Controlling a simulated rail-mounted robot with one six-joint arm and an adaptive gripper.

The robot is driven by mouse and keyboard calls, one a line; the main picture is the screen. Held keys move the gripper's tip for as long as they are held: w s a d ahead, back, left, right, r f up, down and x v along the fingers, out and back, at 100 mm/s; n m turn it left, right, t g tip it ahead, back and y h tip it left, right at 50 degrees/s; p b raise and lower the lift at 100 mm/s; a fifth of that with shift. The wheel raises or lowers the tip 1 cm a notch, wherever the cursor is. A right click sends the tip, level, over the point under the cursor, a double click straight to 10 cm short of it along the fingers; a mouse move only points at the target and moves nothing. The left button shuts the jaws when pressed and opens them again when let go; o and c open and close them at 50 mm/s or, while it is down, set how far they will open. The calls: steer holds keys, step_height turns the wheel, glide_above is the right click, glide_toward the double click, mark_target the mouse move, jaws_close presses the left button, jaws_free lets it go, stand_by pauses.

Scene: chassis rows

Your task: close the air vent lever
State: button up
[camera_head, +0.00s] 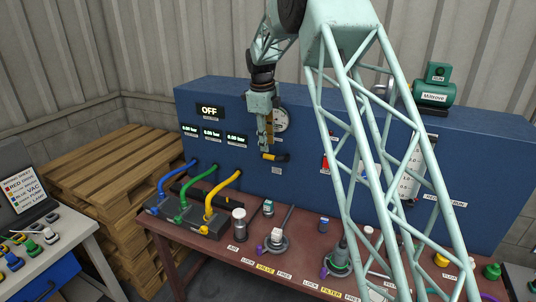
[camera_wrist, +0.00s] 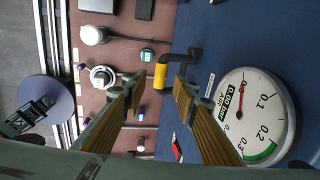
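The air vent lever (camera_head: 275,156) is a black handle with a yellow sleeve, sticking out of the blue panel below a round gauge. In the wrist view the lever (camera_wrist: 161,73) shows its yellow end just beyond and between my fingertips, with its black elbow bending toward the panel. My gripper (camera_head: 267,136) is right above the lever in the head view. In the wrist view my gripper (camera_wrist: 157,90) has its two ribbed fingers spread apart with nothing between them. I cannot tell whether a finger touches the lever.
The gauge (camera_wrist: 252,115) reads about 0.00 bar and lies close to one finger. The blue panel (camera_head: 225,160) stands behind the brown bench (camera_head: 205,250), which holds a canister (camera_head: 239,225), valves and coloured hoses. A wooden pallet stack (camera_head: 100,165) is at the left.

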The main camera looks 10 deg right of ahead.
mark_target(268, 155)
steer(key=shift+w+d+f, duration=0.1)
steer(key=shift+w+f, duration=0.05)
steer(key=shift+f, duration=0.85)
steer(key=shift+w+d+f, duration=0.1)
steer(key=shift+f, duration=0.85)
steer(key=shift+w+d+f, duration=0.1)
steer(key=shift+w+f, duration=0.05)
steer(key=shift+f, duration=0.85)
steer(key=shift+c, duration=0.6)
jaws_close()
